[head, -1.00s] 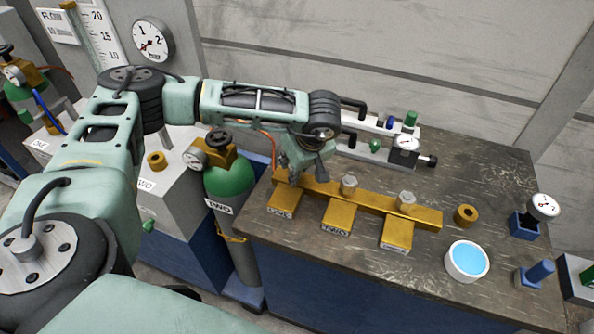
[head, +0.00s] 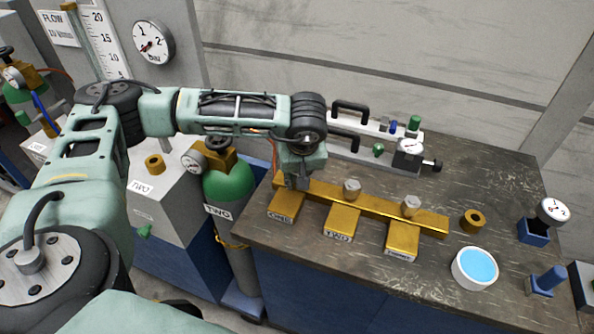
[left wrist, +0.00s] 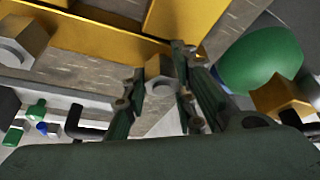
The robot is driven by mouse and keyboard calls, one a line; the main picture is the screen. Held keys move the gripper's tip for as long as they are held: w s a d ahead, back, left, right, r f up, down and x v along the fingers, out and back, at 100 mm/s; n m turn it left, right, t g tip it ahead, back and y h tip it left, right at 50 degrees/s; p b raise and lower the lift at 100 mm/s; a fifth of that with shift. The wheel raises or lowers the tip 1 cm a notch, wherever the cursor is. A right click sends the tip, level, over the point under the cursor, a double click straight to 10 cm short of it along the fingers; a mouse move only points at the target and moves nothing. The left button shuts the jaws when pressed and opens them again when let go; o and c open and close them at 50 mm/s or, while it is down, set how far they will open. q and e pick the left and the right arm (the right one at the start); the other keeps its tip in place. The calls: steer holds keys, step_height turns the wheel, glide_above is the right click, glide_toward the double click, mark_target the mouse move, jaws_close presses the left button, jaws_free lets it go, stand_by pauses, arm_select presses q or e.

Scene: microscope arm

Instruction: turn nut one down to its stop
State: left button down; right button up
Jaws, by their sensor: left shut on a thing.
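A brass bar with three labelled blocks lies on the dark bench. In the head view my left gripper (head: 298,183) points down at the bar's left end, above the block labelled ONE (head: 284,208), and hides nut one. It is shut on nut one. Nut two (head: 351,188) and nut three (head: 411,205) stand on the bar to the right. How far nut one sits above its stop cannot be told. My right gripper is not in view.
Behind the bar stands a white fixture (head: 375,150) with black handles and a small gauge. A brass ring (head: 473,221) and a bowl of blue liquid (head: 475,268) are to the right. A green cylinder (head: 229,185) stands left of the bench, close to my gripper.

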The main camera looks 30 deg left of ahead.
arm_select(q)
steer(key=shift+w+d+r, duration=0.15)
steer(key=shift+w+r, duration=0.1)
steer(key=c, duration=1.8)
jaws_free()
steer(key=shift+o, duration=1.2)
steer(key=shift+d, duration=0.1)
steer(key=shift+f, duration=0.1)
steer(key=shift+s+f, duration=0.1)
steer(key=v, duration=1.2)
steer(key=shift+s, duration=0.1)
